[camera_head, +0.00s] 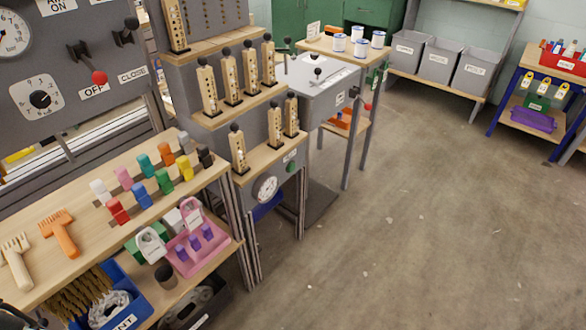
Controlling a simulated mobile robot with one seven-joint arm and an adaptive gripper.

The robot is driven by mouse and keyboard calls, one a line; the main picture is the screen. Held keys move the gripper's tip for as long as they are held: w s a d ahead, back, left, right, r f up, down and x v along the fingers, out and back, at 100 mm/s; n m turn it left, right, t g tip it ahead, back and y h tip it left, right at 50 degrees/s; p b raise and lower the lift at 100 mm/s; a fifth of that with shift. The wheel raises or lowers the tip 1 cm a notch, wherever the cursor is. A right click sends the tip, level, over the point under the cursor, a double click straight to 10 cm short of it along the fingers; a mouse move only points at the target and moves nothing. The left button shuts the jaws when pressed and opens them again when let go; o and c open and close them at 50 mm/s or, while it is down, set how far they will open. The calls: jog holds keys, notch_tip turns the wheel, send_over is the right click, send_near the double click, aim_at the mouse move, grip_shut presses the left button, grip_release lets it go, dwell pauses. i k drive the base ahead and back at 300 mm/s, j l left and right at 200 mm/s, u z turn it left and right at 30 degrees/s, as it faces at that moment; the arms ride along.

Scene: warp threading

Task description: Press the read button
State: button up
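No label that reads "read" is legible in this view. A small green button (291,167) is on the grey front panel below the wooden shelf of the middle stand, beside a round white dial gauge (265,189). A small white label (289,156) sits above the button, too small to read. I cannot tell whether this is the read button. I do not see my gripper. A dark shape at the bottom left corner is cut off, and I cannot tell what it is.
A wooden bench (85,225) at left holds coloured blocks and combs, with a blue bin (135,300) and pink tray (222,238) below. A grey panel (75,130) with a red-knobbed lever stands behind. Grey bins (440,60) line the back. The floor (400,230) at right is clear.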

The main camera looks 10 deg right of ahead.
aim_at(291, 167)
jog(key=i+z, duration=0.2)
jog(key=z, duration=0.2)
jog(key=i+z, duration=0.15)
jog(key=z, duration=0.2)
jog(key=i+j+z, duration=0.15)
jog(key=z, duration=0.25)
